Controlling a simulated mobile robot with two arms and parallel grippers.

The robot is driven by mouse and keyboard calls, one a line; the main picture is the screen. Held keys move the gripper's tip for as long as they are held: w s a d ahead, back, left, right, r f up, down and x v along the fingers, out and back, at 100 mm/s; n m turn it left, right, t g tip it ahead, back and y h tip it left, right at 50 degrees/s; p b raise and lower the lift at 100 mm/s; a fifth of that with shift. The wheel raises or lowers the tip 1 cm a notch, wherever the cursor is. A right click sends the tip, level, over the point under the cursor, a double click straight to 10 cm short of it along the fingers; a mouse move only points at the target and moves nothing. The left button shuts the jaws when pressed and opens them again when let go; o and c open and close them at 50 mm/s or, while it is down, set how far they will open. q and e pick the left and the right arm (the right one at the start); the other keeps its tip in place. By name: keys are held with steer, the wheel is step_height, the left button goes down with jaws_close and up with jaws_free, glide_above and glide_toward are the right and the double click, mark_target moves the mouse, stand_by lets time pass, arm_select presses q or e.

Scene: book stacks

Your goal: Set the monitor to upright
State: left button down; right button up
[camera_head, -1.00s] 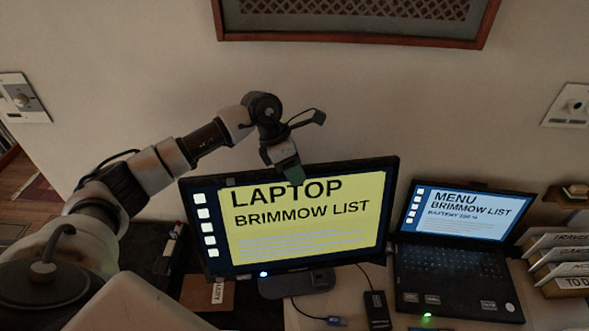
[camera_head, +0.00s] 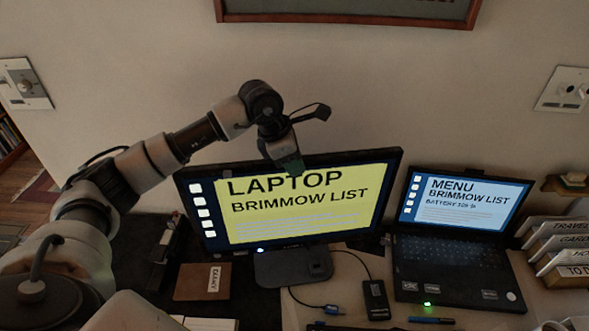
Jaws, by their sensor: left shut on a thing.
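The monitor (camera_head: 296,233) stands on its dark base (camera_head: 292,267) on the desk, its lit yellow screen facing me. Its top edge slopes in the picture, higher at the right than at the left. My left gripper (camera_head: 290,168) comes down from above and is shut on the monitor's top edge, a little left of the middle of that edge. The fingertips partly hide the top edge there. How far the screen leans back or forward I cannot tell exactly. My right gripper is not in view.
An open laptop (camera_head: 449,264) stands right of the monitor. A brown notebook (camera_head: 203,283) lies at left. A small black device (camera_head: 375,299) with a cable lies in front. Labelled card dividers (camera_head: 556,247) stand at far right. The wall is close behind the monitor.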

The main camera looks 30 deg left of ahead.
arm_select(q)
steer(key=c, duration=1.4)
jaws_free()
steer(key=o, duration=0.5)
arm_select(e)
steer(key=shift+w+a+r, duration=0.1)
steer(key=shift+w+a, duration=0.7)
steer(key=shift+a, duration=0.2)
arm_select(q)
steer(key=shift+a+r, duration=0.1)
steer(key=shift+r, duration=0.1)
steer(key=b+v, duration=0.3)
steer(key=v, duration=0.7)
steer(key=shift+a+r, duration=0.15)
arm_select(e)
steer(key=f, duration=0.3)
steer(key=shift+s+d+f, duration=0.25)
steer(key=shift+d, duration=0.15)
arm_select(q)
steer(key=shift+r, duration=0.1)
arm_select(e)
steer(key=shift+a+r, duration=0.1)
